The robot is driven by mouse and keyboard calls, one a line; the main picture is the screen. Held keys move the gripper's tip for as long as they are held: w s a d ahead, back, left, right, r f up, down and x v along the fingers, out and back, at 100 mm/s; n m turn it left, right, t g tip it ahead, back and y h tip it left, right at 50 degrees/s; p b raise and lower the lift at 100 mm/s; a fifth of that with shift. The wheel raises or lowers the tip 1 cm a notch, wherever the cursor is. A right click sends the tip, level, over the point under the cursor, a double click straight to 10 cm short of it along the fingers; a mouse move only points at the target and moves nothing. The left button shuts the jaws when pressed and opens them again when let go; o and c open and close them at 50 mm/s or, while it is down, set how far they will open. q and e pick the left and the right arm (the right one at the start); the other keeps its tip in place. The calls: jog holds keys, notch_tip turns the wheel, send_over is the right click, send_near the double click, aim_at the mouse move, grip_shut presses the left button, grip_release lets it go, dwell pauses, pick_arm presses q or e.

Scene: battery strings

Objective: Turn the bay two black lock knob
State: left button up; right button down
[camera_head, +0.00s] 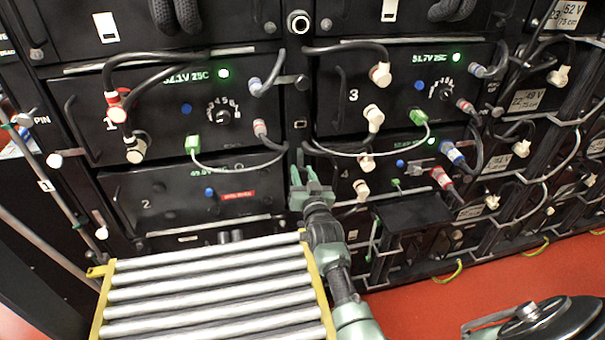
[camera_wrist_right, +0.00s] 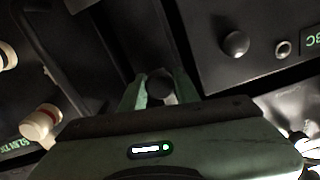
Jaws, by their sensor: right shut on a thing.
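The bay two battery unit (camera_head: 165,205), marked 2, is a black box at the lower left of the rack in the head view. My right gripper (camera_head: 305,174) reaches up to the post at the unit's right side. In the right wrist view my right gripper (camera_wrist_right: 157,88) is shut on a round black knob (camera_wrist_right: 158,84), with one pale green finger on each side. The knob's pointing direction cannot be told, and in the head view the gripper hides it. My left gripper is not in view.
A roller table (camera_head: 210,284) with yellow side rails stands in front of bay two, left of my right arm. Cables and plugs hang from the units above and at right. Another black knob (camera_wrist_right: 235,43) shows in the right wrist view.

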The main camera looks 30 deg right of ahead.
jog(key=shift+f, duration=0.1)
jog(key=c, duration=1.1)
grip_release()
jog(key=shift+o, duration=0.2)
jog(key=v, duration=0.8)
